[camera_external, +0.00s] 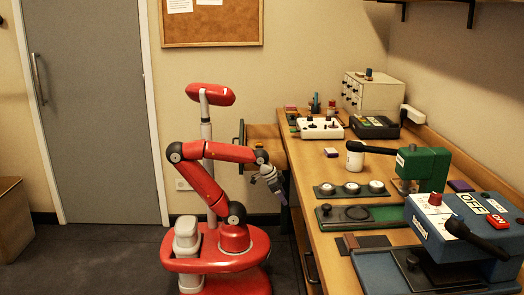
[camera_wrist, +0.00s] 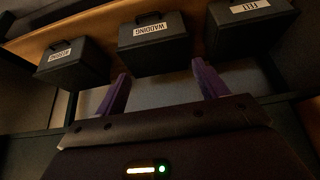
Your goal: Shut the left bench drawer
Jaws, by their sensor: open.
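The left bench drawer (camera_external: 263,131) is at the far end of the bench in the external view. It stands pulled out to the left, past the bench front, with a dark handle on its front. My arm hides part of it. My gripper (camera_external: 278,194) is beside the bench's front edge, lower than the drawer and nearer the camera, and appears apart from it. In the wrist view, the two purple fingers of my gripper (camera_wrist: 163,88) are spread with nothing held between them. I cannot make out the drawer in the wrist view.
Dark boxes labelled WADDING (camera_wrist: 154,46) and FELT (camera_wrist: 250,24), and another box (camera_wrist: 73,62), sit ahead in the wrist view. The bench top (camera_external: 311,167) carries controllers, a white cup (camera_external: 354,161), and green (camera_external: 425,164) and blue (camera_external: 452,222) machines. Floor left of my base is clear.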

